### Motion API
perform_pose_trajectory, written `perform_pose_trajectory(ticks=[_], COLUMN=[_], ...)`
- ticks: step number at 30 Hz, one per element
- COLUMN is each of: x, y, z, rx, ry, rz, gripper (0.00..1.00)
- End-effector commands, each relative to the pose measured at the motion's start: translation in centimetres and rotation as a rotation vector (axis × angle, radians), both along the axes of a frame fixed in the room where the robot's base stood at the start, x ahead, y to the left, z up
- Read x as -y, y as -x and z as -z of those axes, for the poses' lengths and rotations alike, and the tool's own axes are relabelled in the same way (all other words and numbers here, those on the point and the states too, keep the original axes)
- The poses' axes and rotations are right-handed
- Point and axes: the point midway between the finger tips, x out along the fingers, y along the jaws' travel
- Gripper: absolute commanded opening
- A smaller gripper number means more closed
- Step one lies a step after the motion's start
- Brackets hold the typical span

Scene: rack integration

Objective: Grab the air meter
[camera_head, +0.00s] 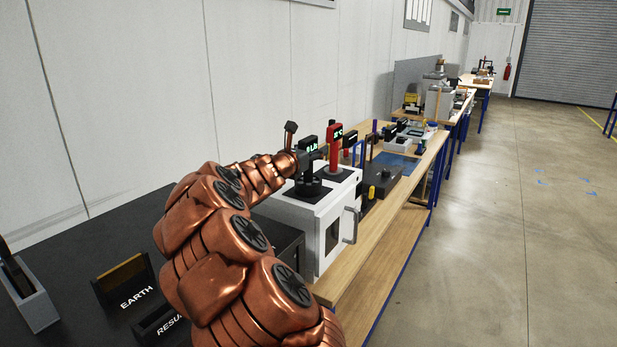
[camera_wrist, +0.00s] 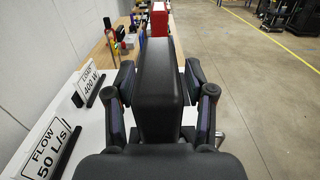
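A black handheld meter with a green-lit display reading in L/s, which I take as the air meter (camera_head: 309,171), stands upright on a white box in the head view. In the wrist view the air meter (camera_wrist: 160,88) fills the middle as a tall black block. My gripper (camera_wrist: 160,82) is open, with one finger on each side of it. Narrow gaps seem to show between the fingers and the meter. In the head view my gripper (camera_head: 303,158) is at the meter's upper part, partly hidden by my copper arm. The meter's lower end is hidden in the wrist view.
A red meter (camera_head: 334,150) stands just behind on the same white box (camera_head: 323,222). A sign reading FLOW 50 L/s (camera_wrist: 49,148) lies left of the gripper. Several tools crowd the wooden bench beyond. The floor (camera_head: 500,220) to the right is clear.

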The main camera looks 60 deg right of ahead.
Motion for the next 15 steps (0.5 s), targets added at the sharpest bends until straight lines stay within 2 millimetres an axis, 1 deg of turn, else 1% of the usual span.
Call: perform_pose_trajectory(ticks=[1, 2, 15], x=[-0.01, -0.01, -0.04], y=[-0.01, -0.01, -0.03], z=[-0.01, 0.00, -0.03], rx=[0.000, 0.000, 0.001], ry=[0.000, 0.000, 0.000], rz=[0.000, 0.000, -0.001], gripper=[0.50, 0.47, 0.01])
